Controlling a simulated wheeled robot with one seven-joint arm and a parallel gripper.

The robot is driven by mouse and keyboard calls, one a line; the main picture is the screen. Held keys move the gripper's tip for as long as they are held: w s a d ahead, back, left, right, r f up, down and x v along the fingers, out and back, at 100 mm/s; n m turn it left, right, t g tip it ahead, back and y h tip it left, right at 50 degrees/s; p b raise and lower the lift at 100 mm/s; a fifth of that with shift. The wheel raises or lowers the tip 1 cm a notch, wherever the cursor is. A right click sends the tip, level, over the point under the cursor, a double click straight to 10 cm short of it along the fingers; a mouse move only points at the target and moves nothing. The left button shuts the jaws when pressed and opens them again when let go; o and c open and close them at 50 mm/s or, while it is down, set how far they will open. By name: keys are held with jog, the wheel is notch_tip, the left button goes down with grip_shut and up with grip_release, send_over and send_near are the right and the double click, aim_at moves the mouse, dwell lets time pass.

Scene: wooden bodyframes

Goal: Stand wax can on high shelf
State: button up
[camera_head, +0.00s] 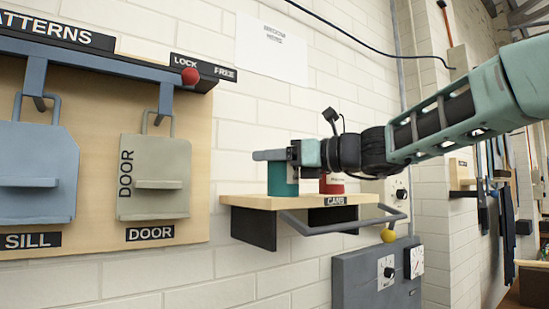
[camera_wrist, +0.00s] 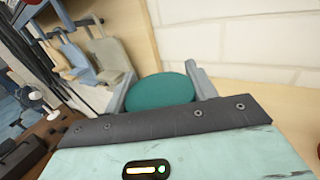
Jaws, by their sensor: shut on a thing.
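A teal can (camera_head: 282,181) is upright at the left part of the wooden shelf (camera_head: 250,200) labelled CANS. My gripper (camera_head: 272,156) reaches in level from the right and is shut on the can near its top. In the wrist view the can's round teal top (camera_wrist: 160,92) sits between the two grey fingers. The can's base is at the shelf's surface; I cannot tell whether it bears on the board. A red can (camera_head: 331,183) stands on the shelf to the right, partly hidden behind my wrist. No label on the teal can is readable.
A grey rail (camera_head: 340,229) with a yellow ball (camera_head: 388,236) runs along the shelf's front. A grey box with dials (camera_head: 375,275) is below. The patterns board (camera_head: 90,150) with hanging pieces is at the left. White brick wall is behind.

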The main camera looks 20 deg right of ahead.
jog(key=o, duration=1.2)
jog(key=b+v, duration=0.5)
jog(key=v, duration=0.7)
jog(key=shift+b, duration=0.3)
